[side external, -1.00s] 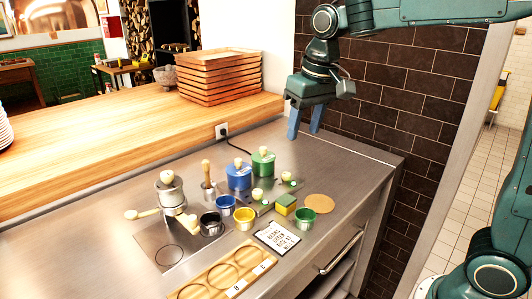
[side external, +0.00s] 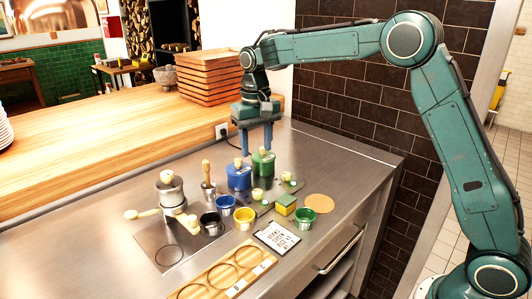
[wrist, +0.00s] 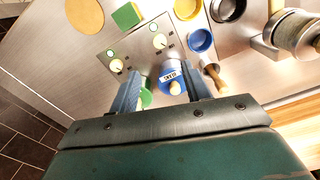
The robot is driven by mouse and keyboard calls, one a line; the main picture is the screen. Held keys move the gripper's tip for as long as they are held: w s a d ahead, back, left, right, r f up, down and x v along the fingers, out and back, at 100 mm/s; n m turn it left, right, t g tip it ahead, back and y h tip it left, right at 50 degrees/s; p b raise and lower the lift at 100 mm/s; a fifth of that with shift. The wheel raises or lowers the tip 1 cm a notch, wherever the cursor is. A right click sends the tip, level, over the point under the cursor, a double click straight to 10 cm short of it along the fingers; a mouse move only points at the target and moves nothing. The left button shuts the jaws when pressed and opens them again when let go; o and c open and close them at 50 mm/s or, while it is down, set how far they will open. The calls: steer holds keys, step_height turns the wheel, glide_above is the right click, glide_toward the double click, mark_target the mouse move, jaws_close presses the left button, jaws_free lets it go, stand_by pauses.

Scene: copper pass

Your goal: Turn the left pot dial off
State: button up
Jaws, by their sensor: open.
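The left dial (side external: 257,196) is in front of the blue pot (side external: 239,178); the right dial (side external: 287,178) is beside the green pot (side external: 263,165). In the wrist view the left dial (wrist: 159,40) and right dial (wrist: 117,66) each show a small green light. I cannot tell the exact knob settings. My gripper (side external: 256,151) points down, open and empty, above and behind the pots, apart from both dials. In the wrist view, a finger partly hides the green pot (wrist: 146,98).
A coffee-coloured round mat (side external: 320,203) and a lettered card (side external: 278,237) lie nearby. Stacked wooden trays (side external: 208,75) stand on the ledge behind.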

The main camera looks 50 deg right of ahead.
mark_target(257, 191)
steer(key=shift+f, duration=0.15)
step_height(257, 191, down, 14)
steer(key=shift+r, duration=0.25)
stand_by(0.5)
steer(key=c, duration=1)
